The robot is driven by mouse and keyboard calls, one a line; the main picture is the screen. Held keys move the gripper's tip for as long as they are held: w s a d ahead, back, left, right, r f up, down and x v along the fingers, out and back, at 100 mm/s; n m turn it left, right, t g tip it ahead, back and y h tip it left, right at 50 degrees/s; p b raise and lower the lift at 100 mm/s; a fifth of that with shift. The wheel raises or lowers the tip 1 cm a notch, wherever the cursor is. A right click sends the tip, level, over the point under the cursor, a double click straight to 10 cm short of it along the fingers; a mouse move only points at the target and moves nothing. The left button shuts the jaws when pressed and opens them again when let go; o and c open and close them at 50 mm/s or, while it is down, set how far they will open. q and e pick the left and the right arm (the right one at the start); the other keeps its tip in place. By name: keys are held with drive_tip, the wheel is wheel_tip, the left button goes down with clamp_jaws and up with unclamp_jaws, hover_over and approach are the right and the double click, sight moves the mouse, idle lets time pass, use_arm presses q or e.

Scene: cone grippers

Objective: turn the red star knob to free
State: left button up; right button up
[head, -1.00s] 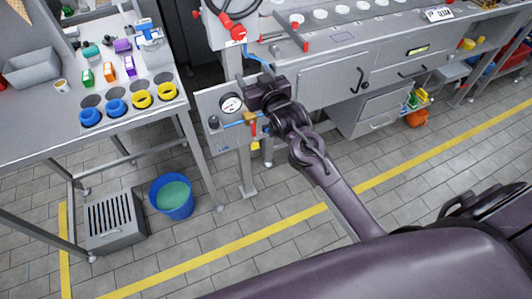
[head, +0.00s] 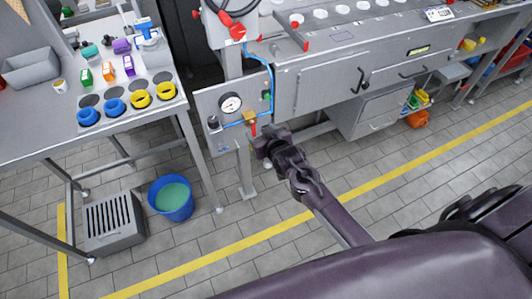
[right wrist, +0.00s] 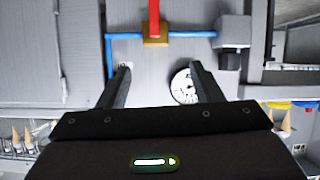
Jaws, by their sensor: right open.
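A red knob (head: 238,32) sits on the front of the grey machine below a dark handwheel in the head view; its shape is too small to confirm as a star. Another red knob (head: 196,14) shows to its left. My right gripper (head: 262,146) is below and to the right of these, in front of the lower edge of the gauge panel. In the right wrist view its two fingers (right wrist: 163,82) stand apart with nothing held between them. Beyond them are a gauge (right wrist: 183,87) and a brass valve (right wrist: 155,41) with a red handle (right wrist: 154,14). My left gripper is not in view.
The gauge panel (head: 207,107) carries blue piping. A steel table (head: 50,125) with coloured rings stands left. A blue bucket (head: 171,198) and grey crate (head: 113,222) are on the floor.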

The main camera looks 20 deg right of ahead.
wheel_tip(320, 180, down, 7)
drive_tip(key=s+g, duration=0.1)
drive_tip(key=s, duration=0.2)
drive_tip(key=shift+f, duration=0.2)
drive_tip(key=shift+d, duration=0.1)
drive_tip(key=s+f+g, duration=0.6)
drive_tip(key=s+f, duration=1.4)
drive_tip(key=f, duration=0.3)
drive_tip(key=s+f+g, duration=0.2)
drive_tip(key=s+f, duration=0.3)
drive_tip(key=s, duration=0.7)
drive_tip(key=s+d+f+n+g, duration=0.1)
drive_tip(key=s+f+g, duration=0.2)
drive_tip(key=s, duration=1)
wheel_tip(320, 180, down, 2)
drive_tip(key=shift+s+d+f, duration=0.1)
drive_tip(key=shift+s+d, duration=0.2)
